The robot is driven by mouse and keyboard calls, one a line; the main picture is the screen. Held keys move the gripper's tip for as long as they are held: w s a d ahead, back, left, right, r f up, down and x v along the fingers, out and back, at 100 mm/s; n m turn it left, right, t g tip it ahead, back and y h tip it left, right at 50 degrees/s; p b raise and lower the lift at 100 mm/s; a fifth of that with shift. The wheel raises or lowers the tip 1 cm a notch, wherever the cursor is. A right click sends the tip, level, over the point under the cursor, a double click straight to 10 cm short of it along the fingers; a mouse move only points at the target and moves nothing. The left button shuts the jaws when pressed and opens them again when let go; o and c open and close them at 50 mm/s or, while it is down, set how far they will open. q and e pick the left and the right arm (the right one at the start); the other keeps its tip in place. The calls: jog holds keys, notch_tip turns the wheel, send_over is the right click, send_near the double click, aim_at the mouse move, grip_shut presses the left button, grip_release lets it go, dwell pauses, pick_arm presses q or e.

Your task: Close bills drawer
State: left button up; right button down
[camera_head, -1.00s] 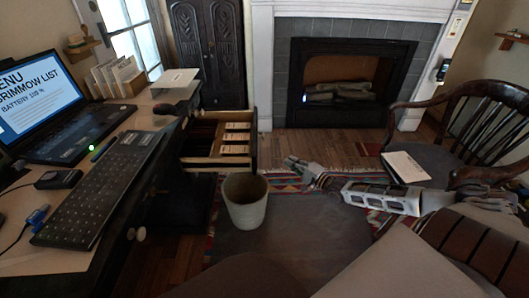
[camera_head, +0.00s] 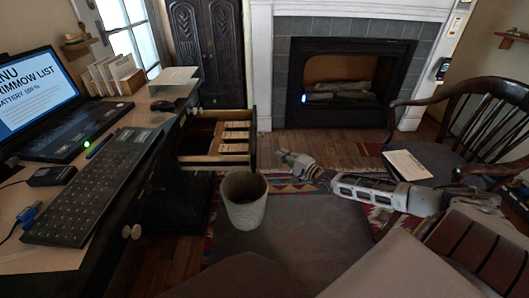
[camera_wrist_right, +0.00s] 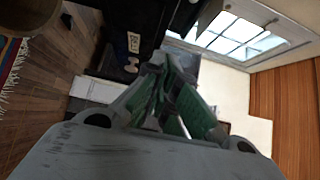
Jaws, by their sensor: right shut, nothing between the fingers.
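The bills drawer (camera_head: 217,161) is pulled out from the right side of the desk, and several pale stacks of bills (camera_head: 235,136) lie in its compartments. My right gripper (camera_head: 281,155) is shut and empty. In the head view it appears just right of the drawer's outer end, with a visible gap. The right wrist view shows its closed fingers with green pads (camera_wrist_right: 165,72) pointing away from the camera. My left gripper is not in view.
A pale bin (camera_head: 244,207) stands on the floor below the drawer. The desk holds a laptop (camera_head: 40,110) and keyboard (camera_head: 95,190). A wooden chair (camera_head: 440,165) stands right and a fireplace (camera_head: 345,85) behind. Dark floor lies open right of the bin.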

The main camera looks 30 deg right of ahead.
pick_arm(q)
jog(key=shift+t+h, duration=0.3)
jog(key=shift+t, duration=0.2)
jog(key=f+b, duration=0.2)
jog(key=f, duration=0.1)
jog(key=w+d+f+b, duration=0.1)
jog(key=b, duration=0.1)
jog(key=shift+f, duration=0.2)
pick_arm(e)
jog(key=w+a, duration=0.4)
jog(key=w, duration=0.3)
jog(key=shift+a, duration=0.3)
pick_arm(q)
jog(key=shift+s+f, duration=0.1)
pick_arm(e)
jog(key=shift+w, duration=0.1)
